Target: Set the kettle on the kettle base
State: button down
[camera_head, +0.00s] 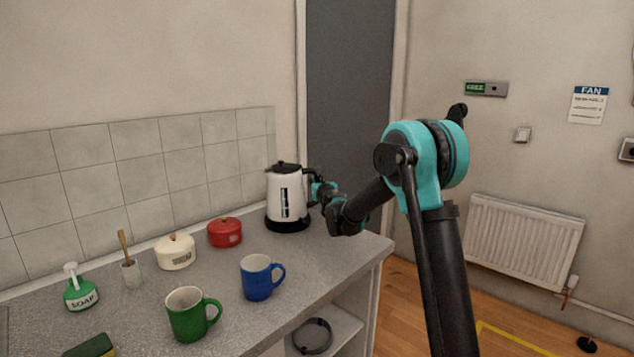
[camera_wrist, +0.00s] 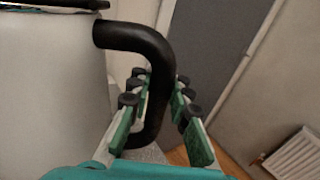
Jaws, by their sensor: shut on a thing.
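The white kettle (camera_head: 284,195) with a black lid stands upright at the back right of the counter. The black kettle base (camera_head: 288,225) shows directly beneath it; I cannot tell whether a thin gap is left between them. My gripper (camera_head: 319,193) comes from the right and is shut on the kettle's black handle. In the wrist view the fingers of my gripper (camera_wrist: 160,105) lie on both sides of the handle (camera_wrist: 150,42), and the kettle's white body (camera_wrist: 50,90) fills the left. The kettle's underside is hidden.
A red pot (camera_head: 225,233), a cream pot (camera_head: 176,253) and a blue mug (camera_head: 257,279) stand left of and in front of the kettle. A green mug (camera_head: 190,315) and soap bottle (camera_head: 80,292) are farther left. The tiled wall (camera_head: 185,165) is close behind.

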jog(key=shift+f, duration=0.45)
dwell(0.3)
jog(key=c, duration=1.7)
grip_release()
jog(key=v, duration=1.1)
jog(key=shift+d, duration=0.15)
